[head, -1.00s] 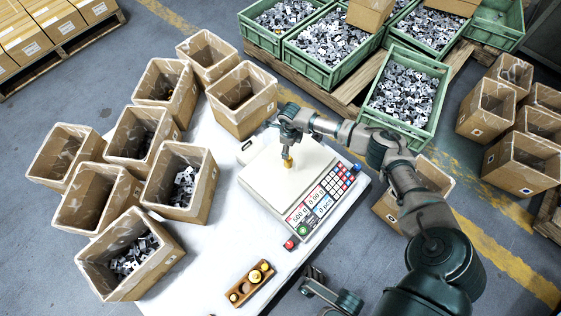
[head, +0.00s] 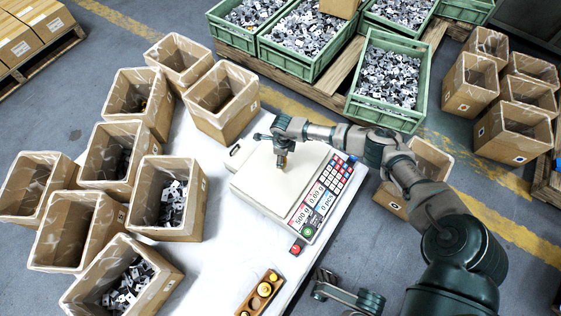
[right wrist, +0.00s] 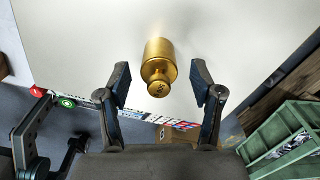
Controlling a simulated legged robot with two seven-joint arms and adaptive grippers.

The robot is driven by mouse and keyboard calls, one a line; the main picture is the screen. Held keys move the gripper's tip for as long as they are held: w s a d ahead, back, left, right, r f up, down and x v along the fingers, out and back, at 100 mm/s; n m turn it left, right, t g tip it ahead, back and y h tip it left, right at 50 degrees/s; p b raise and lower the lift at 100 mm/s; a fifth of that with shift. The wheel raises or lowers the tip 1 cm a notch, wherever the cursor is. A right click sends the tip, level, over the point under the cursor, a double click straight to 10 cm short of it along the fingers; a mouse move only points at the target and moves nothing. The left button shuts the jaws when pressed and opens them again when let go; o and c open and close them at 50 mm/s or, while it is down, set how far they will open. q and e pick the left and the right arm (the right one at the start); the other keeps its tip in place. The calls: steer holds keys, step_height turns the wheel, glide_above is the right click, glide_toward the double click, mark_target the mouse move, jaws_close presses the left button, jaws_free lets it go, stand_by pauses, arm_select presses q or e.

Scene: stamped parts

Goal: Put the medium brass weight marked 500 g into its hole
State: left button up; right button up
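The brass weight (head: 281,161) stands on the cream pan of the scale (head: 262,190). In the right wrist view the brass weight (right wrist: 160,64) shows its knob towards me, with a mark too small to read. My right gripper (head: 282,150) is above it. In the wrist view its fingers (right wrist: 163,82) are open on both sides of the knob, with gaps. The wooden block (head: 246,311) lies at the bottom of the head view with brass weights in it; an empty hole cannot be made out. My left gripper (head: 322,280) hangs right of the block, its fingers unclear.
A red button (head: 296,248) sits near the table edge. Lined cartons (head: 172,200) crowd the table's left and back. Green crates (head: 388,80) of stamped parts stand behind. White table between cartons and block is clear.

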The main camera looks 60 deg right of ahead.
jaws_close()
